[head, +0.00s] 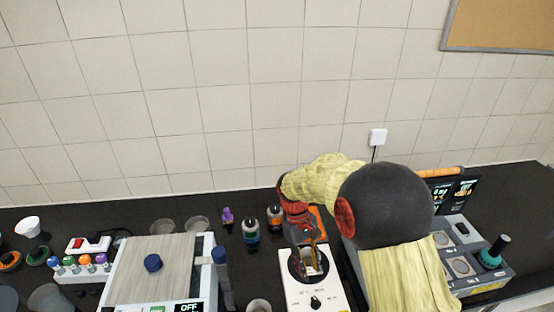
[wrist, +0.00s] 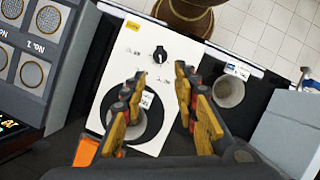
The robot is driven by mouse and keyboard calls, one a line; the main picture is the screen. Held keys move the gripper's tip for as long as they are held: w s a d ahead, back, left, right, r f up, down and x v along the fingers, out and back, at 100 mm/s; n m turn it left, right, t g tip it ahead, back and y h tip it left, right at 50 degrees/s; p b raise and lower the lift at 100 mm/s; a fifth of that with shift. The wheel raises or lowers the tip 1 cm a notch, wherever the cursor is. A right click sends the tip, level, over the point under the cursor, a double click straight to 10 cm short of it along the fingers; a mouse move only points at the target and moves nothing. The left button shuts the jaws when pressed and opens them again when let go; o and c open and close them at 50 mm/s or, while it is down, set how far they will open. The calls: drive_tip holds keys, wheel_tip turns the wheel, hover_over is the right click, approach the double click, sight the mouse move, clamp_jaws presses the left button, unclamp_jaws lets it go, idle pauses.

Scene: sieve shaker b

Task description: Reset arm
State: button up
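My gripper (head: 308,262) is above a white device with a black ring and a black knob. In the wrist view my gripper (wrist: 161,76) has its two yellow-and-black fingers wide apart with nothing held between them. The white device (wrist: 178,57) lies below the fingers. Its knob (wrist: 160,54) is beyond the fingertips, and its black ring (wrist: 153,122) is partly hidden by the left finger. A small white label (wrist: 147,99) shows inside the ring. In the head view the white device (head: 297,293) is partly covered by my arm.
A large grey-topped machine (head: 130,270) stands to the left, with bottles (head: 251,232) behind. A grey unit with round sieves (head: 462,268) stands to the right. A beaker (wrist: 229,91) is close beside the device. The tiled wall (head: 230,100) bounds the dark counter (head: 185,212).

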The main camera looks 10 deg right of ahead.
drive_tip(key=s+r+m+t+b, duration=0.1)
drive_tip(key=s+r+t+b, duration=0.2)
drive_tip(key=s, duration=0.3)
drive_tip(key=s+d+r+m+t+y+b, duration=0.1)
drive_tip(key=s+r+m+t+b, duration=0.1)
drive_tip(key=s+r+t+b, duration=0.1)
drive_tip(key=s+d+r+m+t+y+b, duration=0.1)
drive_tip(key=s+r+m+t+b, duration=0.1)
drive_tip(key=s+b, duration=0.4)
drive_tip(key=s+r+t, duration=0.1)
drive_tip(key=s+r, duration=0.1)
drive_tip(key=s, duration=0.2)
drive_tip(key=shift+d+r+t, duration=0.15)
drive_tip(key=shift+r+t, duration=0.15)
drive_tip(key=shift+t, duration=0.1)
